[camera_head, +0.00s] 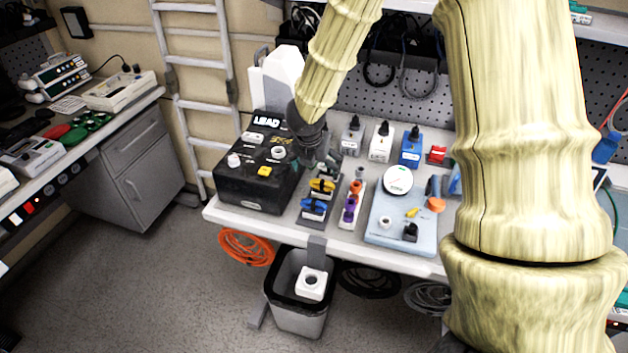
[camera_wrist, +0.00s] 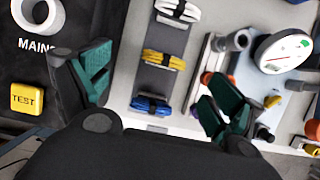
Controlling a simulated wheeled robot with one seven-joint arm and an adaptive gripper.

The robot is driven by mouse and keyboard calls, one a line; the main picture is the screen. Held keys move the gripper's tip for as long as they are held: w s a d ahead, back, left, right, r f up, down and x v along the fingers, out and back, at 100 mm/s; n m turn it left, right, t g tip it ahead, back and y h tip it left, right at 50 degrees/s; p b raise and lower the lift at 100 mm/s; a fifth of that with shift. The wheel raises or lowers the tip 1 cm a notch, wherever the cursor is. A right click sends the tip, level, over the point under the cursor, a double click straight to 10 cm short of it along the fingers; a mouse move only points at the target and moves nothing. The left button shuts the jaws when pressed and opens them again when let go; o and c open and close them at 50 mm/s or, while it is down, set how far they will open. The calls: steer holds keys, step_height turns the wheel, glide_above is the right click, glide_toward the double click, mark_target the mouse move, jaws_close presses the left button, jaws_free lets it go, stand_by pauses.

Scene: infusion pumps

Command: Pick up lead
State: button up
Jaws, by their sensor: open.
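Three bundled leads lie in a row on a grey strip (camera_wrist: 146,103). In the wrist view they are a white lead (camera_wrist: 177,10), a yellow lead (camera_wrist: 163,60) and a blue lead (camera_wrist: 151,105), each with a dark band around its middle. The head view shows the yellow lead (camera_head: 322,186) and the blue lead (camera_head: 314,206); the white one is hard to make out there. My gripper (camera_wrist: 157,93) is open and empty, its teal-padded fingers on either side of the strip in the wrist view. In the head view my gripper (camera_head: 316,157) is above the bench, behind the yellow lead.
A black tester box (camera_head: 245,182) with a yellow TEST button (camera_wrist: 26,99) stands left of the strip. Right of it are a rack with orange and purple parts (camera_head: 351,204) and a pale blue board with a gauge (camera_head: 398,180). Small bottle-like units (camera_head: 381,142) stand behind.

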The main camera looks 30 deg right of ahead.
mark_target(322, 181)
steer(key=shift+s+d+f, duration=0.3)
steer(key=shift+s+f, duration=0.1)
steer(key=shift+f, duration=0.2)
steer(key=shift+s+d+f, duration=0.3)
steer(key=shift+s+f, duration=0.05)
steer(key=shift+f, duration=0.2)
steer(key=shift+w+f, duration=1.1)
steer(key=shift+w, duration=0.05)
steer(key=shift+s+d+f+p, duration=0.35)
steer(key=shift+s+p, duration=0.05)
steer(key=shift+p, duration=0.2)
steer(key=shift+d+f, duration=0.25)
steer(key=shift+f, duration=0.1)
steer(key=shift+w+d+f+p, duration=0.2)
steer(key=shift+w+f, duration=0.15)
steer(key=shift+f, duration=0.3)
steer(key=shift+w+d+f+p, duration=0.1)
steer(key=shift+w+f+p, duration=0.15)
steer(key=shift+f, duration=0.35)
steer(key=shift+s, duration=0.2)
steer(key=shift+w, duration=0.15)
steer(key=c, duration=1.1)
